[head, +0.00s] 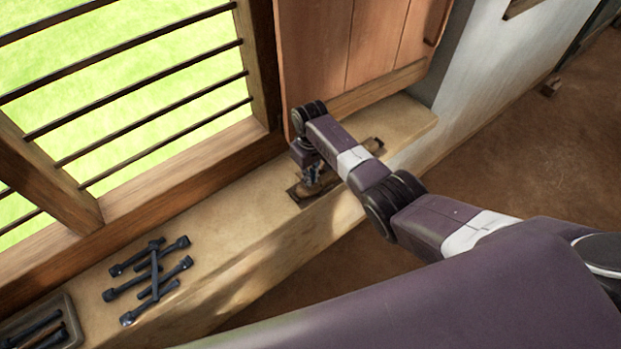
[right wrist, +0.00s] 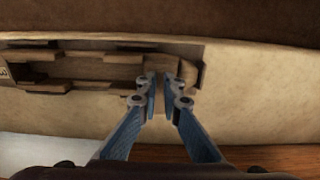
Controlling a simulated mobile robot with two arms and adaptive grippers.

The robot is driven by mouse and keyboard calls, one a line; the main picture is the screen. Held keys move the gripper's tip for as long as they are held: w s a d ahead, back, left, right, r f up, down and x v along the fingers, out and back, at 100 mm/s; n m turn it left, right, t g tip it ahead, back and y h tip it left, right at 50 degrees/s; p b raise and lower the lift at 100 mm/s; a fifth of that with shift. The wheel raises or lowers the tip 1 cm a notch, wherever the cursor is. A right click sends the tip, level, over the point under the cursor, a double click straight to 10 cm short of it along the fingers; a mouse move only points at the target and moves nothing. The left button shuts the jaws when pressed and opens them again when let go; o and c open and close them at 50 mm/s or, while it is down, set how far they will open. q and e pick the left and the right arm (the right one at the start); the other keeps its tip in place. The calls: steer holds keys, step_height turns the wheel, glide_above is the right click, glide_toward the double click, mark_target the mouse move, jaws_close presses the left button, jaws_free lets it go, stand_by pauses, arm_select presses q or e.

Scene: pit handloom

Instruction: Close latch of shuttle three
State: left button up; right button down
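A brown wooden shuttle (head: 364,148) lies on the window sill, partly hidden by my right arm in the head view. In the right wrist view the shuttle (right wrist: 85,68) runs across the left and middle, with a long slot and stepped wooden pieces. My right gripper (head: 312,174) is low over the shuttle's near part. In the right wrist view its blue fingers (right wrist: 161,88) point at the shuttle's right end, with a narrow gap between the tips. Whether they grip a latch cannot be told. My left gripper is out of view.
The pale sill (head: 225,255) runs below a barred window. Several dark bobbin-like pieces (head: 150,278) lie crossed on it, beside a tray (head: 70,309) with more. An orange-brown shutter (head: 330,50) stands close behind my right gripper. Bare floor (head: 530,160) lies to the right.

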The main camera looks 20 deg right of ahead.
steer(key=shift+r+m, duration=0.1)
steer(key=shift+m, duration=0.2)
steer(key=m+p, duration=0.1)
steer(key=m, duration=0.1)
steer(key=shift+m, duration=0.4)
steer(key=m+p, duration=0.1)
steer(key=m, duration=0.4)
steer(key=shift+a, duration=0.1)
steer(key=m+p, duration=0.1)
steer(key=m, duration=0.4)
steer(key=shift+m, duration=2.2)
steer(key=c, duration=2.4)
jaws_free()
